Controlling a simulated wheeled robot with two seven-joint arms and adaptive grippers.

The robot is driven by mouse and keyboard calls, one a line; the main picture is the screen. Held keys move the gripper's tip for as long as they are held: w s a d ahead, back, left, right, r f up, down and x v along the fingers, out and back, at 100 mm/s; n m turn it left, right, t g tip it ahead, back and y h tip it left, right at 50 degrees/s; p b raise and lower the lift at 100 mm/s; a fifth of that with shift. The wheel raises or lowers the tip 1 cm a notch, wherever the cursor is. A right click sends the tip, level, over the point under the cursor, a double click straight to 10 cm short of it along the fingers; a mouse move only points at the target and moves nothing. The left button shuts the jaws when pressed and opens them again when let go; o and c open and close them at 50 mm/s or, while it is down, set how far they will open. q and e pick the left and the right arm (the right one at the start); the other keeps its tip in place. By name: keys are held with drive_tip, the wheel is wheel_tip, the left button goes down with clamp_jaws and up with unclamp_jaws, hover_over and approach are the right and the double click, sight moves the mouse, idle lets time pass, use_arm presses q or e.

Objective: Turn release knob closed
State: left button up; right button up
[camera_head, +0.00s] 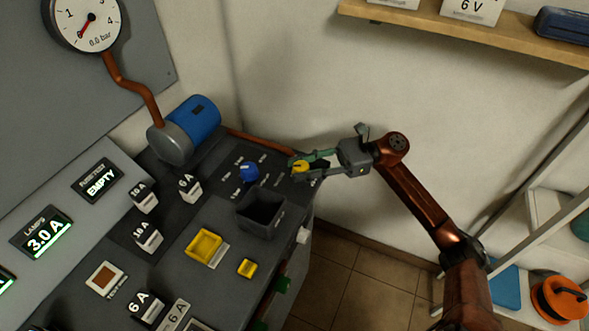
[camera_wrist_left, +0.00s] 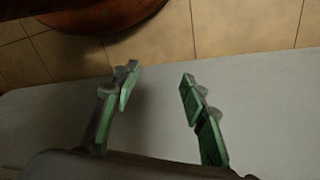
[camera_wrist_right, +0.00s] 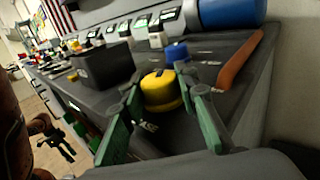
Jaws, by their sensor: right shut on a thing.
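A round yellow knob (camera_head: 300,166) sits at the far right end of the grey bench panel; I take it to be the release knob. It also shows in the right wrist view (camera_wrist_right: 160,91). My right gripper (camera_head: 303,167) is shut on it, with one green finger on each side.
A blue knob (camera_head: 249,172) stands left of the yellow knob, and an open dark box (camera_head: 262,213) is in front of it. A blue cylinder (camera_head: 191,124) with a copper pipe lies behind. Several fuse blocks and a yellow tray (camera_head: 203,247) are further left.

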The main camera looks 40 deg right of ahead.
sight(308, 165)
drive_tip(key=n+g+b, duration=0.1)
drive_tip(key=g, duration=0.1)
drive_tip(key=n+g+y+b, duration=0.1)
drive_tip(key=b, duration=0.1)
drive_tip(key=shift+w+f+n+g, duration=0.2)
drive_tip(key=shift+n+g, duration=0.1)
drive_tip(key=shift+g, duration=0.1)
use_arm(q)
drive_tip(key=w+d+f+t+h, duration=0.1)
drive_tip(key=w+d+f+t, duration=0.2)
drive_tip(key=w+d+f, duration=0.2)
drive_tip(key=shift+w+f+t+b, duration=0.3)
drive_tip(key=shift+w+f, duration=0.45)
drive_tip(key=shift+f, duration=0.4)
use_arm(e)
drive_tip(key=shift+s+r+n+g, duration=0.1)
drive_tip(key=shift+r+n+g, duration=0.15)
drive_tip(key=shift+n+g, duration=0.05)
drive_tip(key=o, duration=1.2)
drive_tip(key=d, duration=0.2)
drive_tip(key=s+d, duration=0.1)
drive_tip(key=d, duration=0.4)
drive_tip(key=shift+s+d+f, duration=0.1)
drive_tip(key=shift+s+d, duration=0.05)
drive_tip(key=shift+d, duration=0.1)
use_arm(q)
drive_tip(key=shift+h, duration=0.3)
use_arm(e)
drive_tip(key=shift+s, duration=0.1)
